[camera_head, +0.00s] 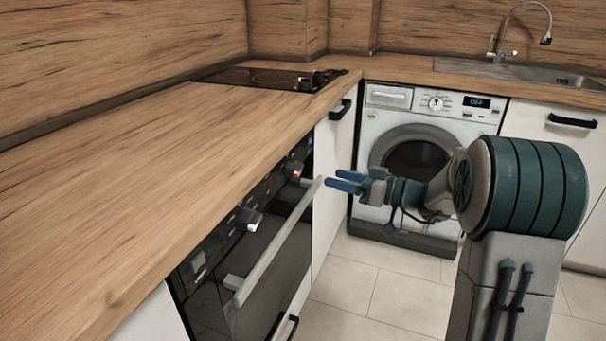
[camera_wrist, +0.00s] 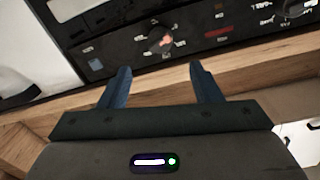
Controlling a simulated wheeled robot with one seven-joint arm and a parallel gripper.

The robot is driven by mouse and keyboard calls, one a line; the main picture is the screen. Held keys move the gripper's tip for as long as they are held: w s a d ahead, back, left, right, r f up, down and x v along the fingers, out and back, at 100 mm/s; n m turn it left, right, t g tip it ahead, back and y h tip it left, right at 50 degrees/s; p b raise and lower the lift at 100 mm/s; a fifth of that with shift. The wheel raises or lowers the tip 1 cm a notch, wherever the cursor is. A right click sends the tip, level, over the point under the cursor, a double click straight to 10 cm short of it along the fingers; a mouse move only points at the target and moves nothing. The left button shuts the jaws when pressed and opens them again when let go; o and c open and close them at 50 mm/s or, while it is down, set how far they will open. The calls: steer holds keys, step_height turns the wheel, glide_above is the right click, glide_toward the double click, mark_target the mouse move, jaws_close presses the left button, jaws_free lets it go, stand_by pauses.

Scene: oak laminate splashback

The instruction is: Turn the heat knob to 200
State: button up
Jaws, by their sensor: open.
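The oven's control panel (camera_head: 268,192) is under the counter edge. One knob (camera_head: 294,168) with a red glow is at the panel's far end, and a silver knob (camera_head: 250,218) is nearer. My gripper (camera_head: 333,180), with blue fingers, is open and empty. It points left at the panel, apart from it, just right of the oven handle's far end. In the wrist view the red-glowing knob (camera_wrist: 160,40) lies beyond and between my open fingertips (camera_wrist: 161,72). Another knob (camera_wrist: 297,8) is at the upper right. The panel markings are too small to read, so I cannot tell which knob is heat.
The oven handle (camera_head: 275,245) sticks out in front of the oven door, below the knobs. The wooden countertop (camera_head: 130,190) overhangs the panel. A washing machine (camera_head: 437,118) stands behind my arm. The tiled floor (camera_head: 365,285) in front of the oven is clear.

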mark_target(301, 170)
steer(key=x, duration=1)
steer(key=shift+b, duration=0.4)
steer(key=shift+c, duration=0.4)
steer(key=c, duration=0.9)
